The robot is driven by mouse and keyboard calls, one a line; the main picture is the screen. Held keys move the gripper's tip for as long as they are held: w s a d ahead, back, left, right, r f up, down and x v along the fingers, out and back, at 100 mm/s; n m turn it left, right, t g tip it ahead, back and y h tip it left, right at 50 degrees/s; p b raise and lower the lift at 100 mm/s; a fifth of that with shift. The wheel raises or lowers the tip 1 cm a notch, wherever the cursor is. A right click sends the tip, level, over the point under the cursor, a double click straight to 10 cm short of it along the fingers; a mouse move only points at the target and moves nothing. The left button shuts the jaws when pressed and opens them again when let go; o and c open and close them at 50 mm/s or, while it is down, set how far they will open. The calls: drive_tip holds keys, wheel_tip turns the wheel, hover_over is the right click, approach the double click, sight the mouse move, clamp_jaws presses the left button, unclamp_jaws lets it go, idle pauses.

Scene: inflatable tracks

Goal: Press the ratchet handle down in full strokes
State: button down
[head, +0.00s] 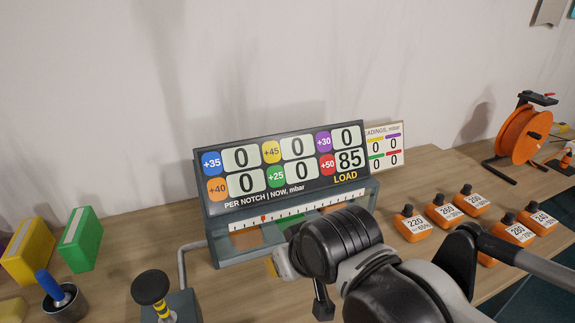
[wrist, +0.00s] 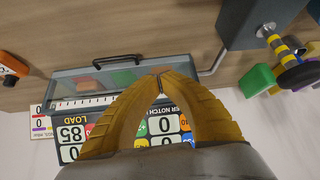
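The likely ratchet handle is a black round knob (head: 150,287) on a yellow-banded rod above a grey box (head: 183,305), at the lower left of the head view. In the wrist view, the knob (wrist: 301,74) and its striped rod (wrist: 276,43) show at the right, off the grey box (wrist: 262,18). My gripper (wrist: 161,78) has its yellow-brown fingers brought together at the tips, with nothing seen between them. It is in front of the display unit (wrist: 62,88), apart from the knob. In the head view my arm hides most of the gripper.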

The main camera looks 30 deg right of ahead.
wheel_tip(320, 180, down, 13)
drive_tip(key=b, duration=0.9)
drive_tip(key=shift+f, duration=0.2)
idle(1.1)
drive_tip(key=shift+r, duration=0.15)
idle(0.4)
wheel_tip(320, 180, up, 14)
drive_tip(key=p, duration=1.4)
idle(0.8)
drive_tip(key=shift+f, duration=0.2)
idle(1.0)
